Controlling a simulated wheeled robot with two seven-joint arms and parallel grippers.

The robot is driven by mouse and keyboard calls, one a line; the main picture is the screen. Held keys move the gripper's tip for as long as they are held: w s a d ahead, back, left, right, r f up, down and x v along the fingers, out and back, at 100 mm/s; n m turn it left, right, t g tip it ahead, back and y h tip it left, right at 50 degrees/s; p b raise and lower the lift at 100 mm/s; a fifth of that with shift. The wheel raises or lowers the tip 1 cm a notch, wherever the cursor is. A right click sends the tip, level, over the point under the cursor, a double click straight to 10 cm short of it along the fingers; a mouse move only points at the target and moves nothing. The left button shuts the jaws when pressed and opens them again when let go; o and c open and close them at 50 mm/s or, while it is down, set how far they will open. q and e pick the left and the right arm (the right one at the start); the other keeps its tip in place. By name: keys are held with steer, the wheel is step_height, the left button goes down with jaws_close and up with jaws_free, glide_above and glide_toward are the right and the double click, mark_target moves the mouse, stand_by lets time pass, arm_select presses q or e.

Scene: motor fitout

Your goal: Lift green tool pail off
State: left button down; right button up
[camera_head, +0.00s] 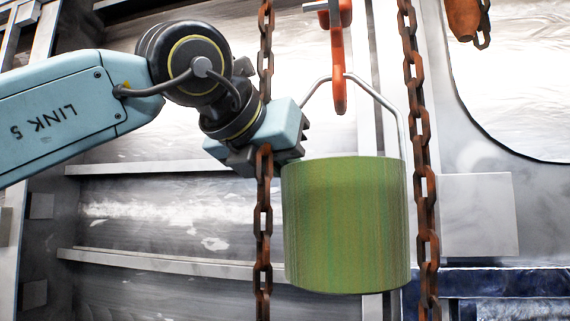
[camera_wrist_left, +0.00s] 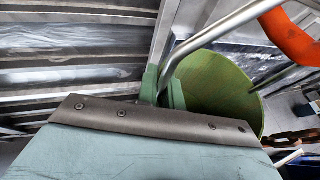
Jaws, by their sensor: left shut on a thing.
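The green tool pail (camera_head: 347,225) hangs upright in the head view, its thin metal bail (camera_head: 378,92) rising to an orange hook (camera_head: 339,65). The bail appears to pass over the hook. My left gripper (camera_head: 304,138) is at the left side of the bail, just above the pail's rim, and is shut on it. In the left wrist view the bail (camera_wrist_left: 215,35) runs up from the green fingers (camera_wrist_left: 165,92) toward the orange hook (camera_wrist_left: 290,38). The pail's round green inside (camera_wrist_left: 215,92) shows behind the fingers. My right gripper is in neither view.
A rusty chain (camera_head: 263,215) hangs left of the pail, close to my left gripper. Another rusty chain (camera_head: 423,165) hangs just right of the pail. A further orange-brown hook block (camera_head: 463,18) hangs at the top right. Metal wall panels with ledges (camera_head: 160,167) stand behind.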

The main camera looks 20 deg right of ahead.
arm_select(q)
steer(key=shift+w+d, duration=0.1)
steer(key=shift+w, duration=0.05)
steer(key=shift+r, duration=0.15)
steer(key=shift+s+a+r+p, duration=0.2)
steer(key=shift+s+r, duration=0.15)
steer(key=shift+r, duration=0.2)
steer(key=shift+s+a+r+p, duration=0.15)
steer(key=shift+s+r, duration=0.2)
steer(key=shift+r, duration=0.2)
steer(key=shift+s+a+b, duration=0.35)
steer(key=shift+s+b, duration=0.15)
steer(key=shift+b, duration=0.15)
steer(key=shift+s+a+b, duration=0.65)
steer(key=shift+s+b, duration=0.1)
steer(key=shift+s, duration=0.1)
